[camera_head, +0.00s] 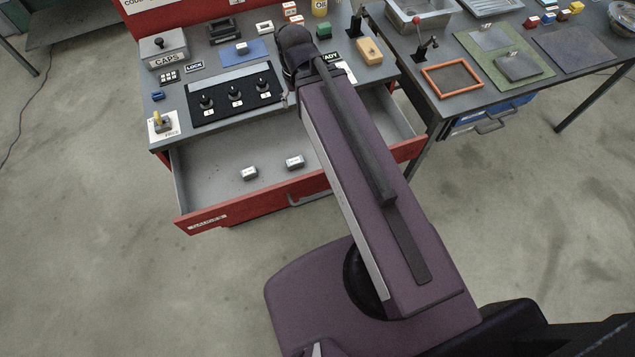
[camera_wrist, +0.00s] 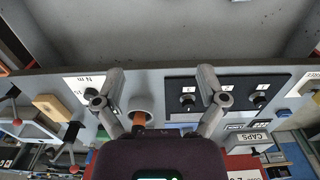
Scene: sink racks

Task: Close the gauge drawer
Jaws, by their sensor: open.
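The gauge drawer (camera_head: 260,204) is pulled well out of the workbench in the head view. Its front is red, with a white label at the left and a handle (camera_head: 310,198) partly behind my arm. In the wrist view the grey drawer interior (camera_wrist: 180,35) fills the top. My gripper (camera_wrist: 160,72) is open, its two fingers spread above the bench's front edge strip, with nothing clasped between the tips. In the head view my arm hides the gripper.
The bench top holds a black panel with several knobs (camera_head: 236,98), a CAPS box (camera_head: 165,52) and a yellow-handled lever (camera_head: 163,122). A second table (camera_head: 500,80) stands right. Floor before the drawer is clear at left.

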